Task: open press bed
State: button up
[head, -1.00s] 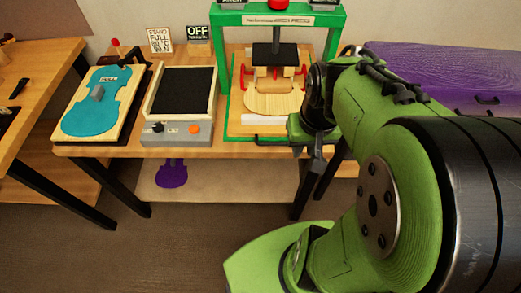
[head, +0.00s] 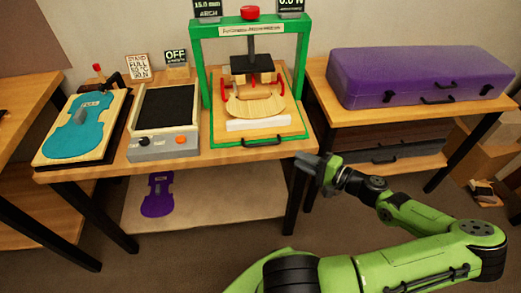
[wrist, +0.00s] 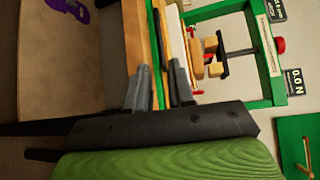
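The press is a green frame (head: 205,70) with a red knob (head: 249,12) on top, standing on the bench. Its press bed (head: 222,143) is a green-edged wooden tray under the frame, with a black handle (head: 264,142) on its front edge. A pale wooden violin plate (head: 255,106) lies on the bed below the dark pressing block (head: 252,64). My gripper (head: 312,163) is off the bench's front right corner, right of the handle and apart from it. In the wrist view my gripper (wrist: 160,68) has its two fingers spread with nothing seen held; the handle is not clear there.
Left of the press are a scale-like box (head: 165,110) with knobs and a blue violin form (head: 80,125) on a board. A purple case (head: 420,75) lies on the right-hand table. A purple violin shape (head: 157,195) is on the lower shelf. Floor in front is open.

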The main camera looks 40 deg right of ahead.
aim_at(266, 152)
jog(key=b+x, duration=0.2)
jog(key=x, duration=1.1)
jog(key=shift+w+a+f, duration=0.1)
jog(key=shift+w+f, duration=0.05)
jog(key=shift+w, duration=0.2)
grip_shut()
